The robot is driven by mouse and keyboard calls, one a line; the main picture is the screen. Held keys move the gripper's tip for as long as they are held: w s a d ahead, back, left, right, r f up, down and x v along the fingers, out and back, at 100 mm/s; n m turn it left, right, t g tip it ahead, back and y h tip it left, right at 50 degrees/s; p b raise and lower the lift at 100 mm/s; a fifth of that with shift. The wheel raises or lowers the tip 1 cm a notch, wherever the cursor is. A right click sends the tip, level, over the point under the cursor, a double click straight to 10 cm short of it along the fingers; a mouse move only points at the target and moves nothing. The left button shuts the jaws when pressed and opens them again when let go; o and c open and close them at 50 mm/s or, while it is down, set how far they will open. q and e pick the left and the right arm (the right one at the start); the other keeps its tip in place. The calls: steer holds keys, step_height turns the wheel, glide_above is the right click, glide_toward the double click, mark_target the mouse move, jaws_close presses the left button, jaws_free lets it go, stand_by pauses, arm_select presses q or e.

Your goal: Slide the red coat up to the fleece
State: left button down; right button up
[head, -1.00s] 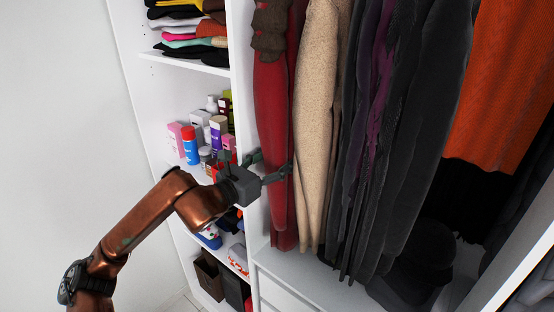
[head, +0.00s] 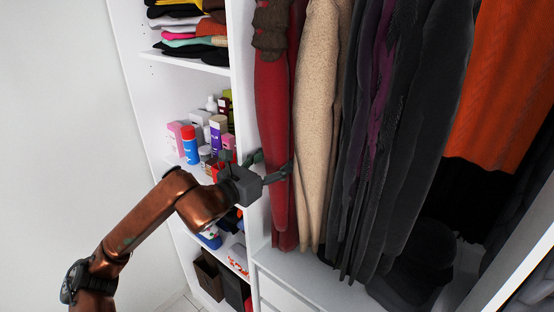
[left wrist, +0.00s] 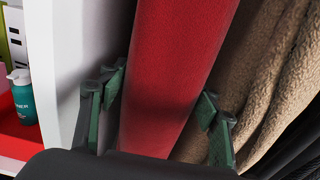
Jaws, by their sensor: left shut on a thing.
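The red coat (head: 272,130) hangs at the left end of the rail section, against the white divider. It fills the middle of the left wrist view (left wrist: 175,70). The beige fleece (head: 315,120) hangs just to its right, and its folds show at the right of the left wrist view (left wrist: 265,70). The two garments hang close together in the head view. My left gripper (head: 273,168) is shut on the red coat, with one green-padded finger on each side of it (left wrist: 160,105). The coat's upper end is out of view. My right gripper is not in view.
Dark garments (head: 400,130) hang packed to the right of the fleece, with an orange knit (head: 505,90) beyond. The white divider (head: 243,90) stands close to the left of the coat. Shelves left of it hold bottles (head: 190,145) and folded clothes (head: 190,25).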

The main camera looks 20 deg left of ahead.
arm_select(q)
steer(key=shift+s+d+f, duration=0.1)
steer(key=shift+d, duration=0.25)
steer(key=shift+s+d+b, duration=0.25)
steer(key=shift+d+b, duration=0.2)
steer(key=shift+d, duration=0.4)
steer(key=c, duration=0.6)
jaws_free()
steer(key=shift+c, duration=0.2)
steer(key=shift+o, duration=0.2)
steer(key=shift+s, duration=0.15)
steer(key=v, duration=1.1)
steer(key=shift+s, duration=0.4)
